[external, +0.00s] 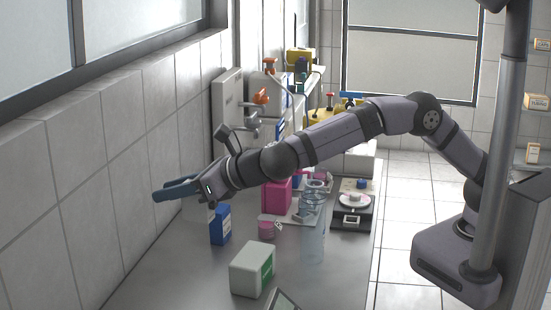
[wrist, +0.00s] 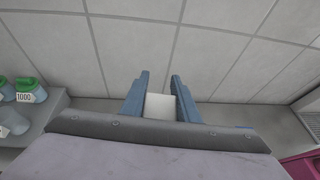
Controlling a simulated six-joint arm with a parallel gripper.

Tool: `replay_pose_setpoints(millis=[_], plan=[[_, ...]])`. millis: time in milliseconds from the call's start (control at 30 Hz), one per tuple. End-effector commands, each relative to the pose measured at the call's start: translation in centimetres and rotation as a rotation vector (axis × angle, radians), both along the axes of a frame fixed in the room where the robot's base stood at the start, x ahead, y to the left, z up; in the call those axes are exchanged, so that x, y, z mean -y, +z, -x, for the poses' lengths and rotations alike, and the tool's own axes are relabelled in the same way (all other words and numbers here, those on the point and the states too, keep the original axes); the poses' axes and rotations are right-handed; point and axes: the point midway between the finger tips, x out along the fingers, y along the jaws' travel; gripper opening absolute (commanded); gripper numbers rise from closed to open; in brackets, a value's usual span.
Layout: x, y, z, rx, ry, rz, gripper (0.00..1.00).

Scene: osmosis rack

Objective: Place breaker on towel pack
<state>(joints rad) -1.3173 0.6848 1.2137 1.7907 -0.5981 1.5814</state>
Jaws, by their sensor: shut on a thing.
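My gripper (external: 176,190) is stretched out to the left over the bench, near the tiled wall. In the wrist view its two blue fingers (wrist: 160,76) stand apart, with a pale, plain white object (wrist: 160,107) between them; its lower part is hidden by my gripper body. A tall clear glass beaker (external: 313,242) stands upright on the bench, well right of my gripper. A white pack with a green label (external: 250,270) sits at the front; I cannot tell if it is the towel pack.
A blue box (external: 220,224) stands just below and right of my gripper. A pink box (external: 276,196), a small pink jar (external: 267,227) and a balance (external: 353,203) stand further right. Green-topped bottles (wrist: 30,90) show at left in the wrist view. The wall is close ahead.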

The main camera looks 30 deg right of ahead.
Motion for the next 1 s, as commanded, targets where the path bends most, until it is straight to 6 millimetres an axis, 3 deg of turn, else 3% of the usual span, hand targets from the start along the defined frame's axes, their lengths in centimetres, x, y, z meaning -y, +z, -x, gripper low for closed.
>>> replay_pose_setpoints(millis=[300,500,633,800,1000], plan=[[11.1,-4.9,-3.6,0.003,-0.412,0.004,0.03],[15.9,-5.1,-4.6,0.002,-0.604,-0.002,0.03],[17.4,-4.7,-4.8,0.001,-0.664,-0.001,0.03],[17.8,-4.6,-4.9,0.0,-0.684,0.001,0.03],[17.8,-6.6,-4.9,0.001,-0.681,0.007,0.03]])
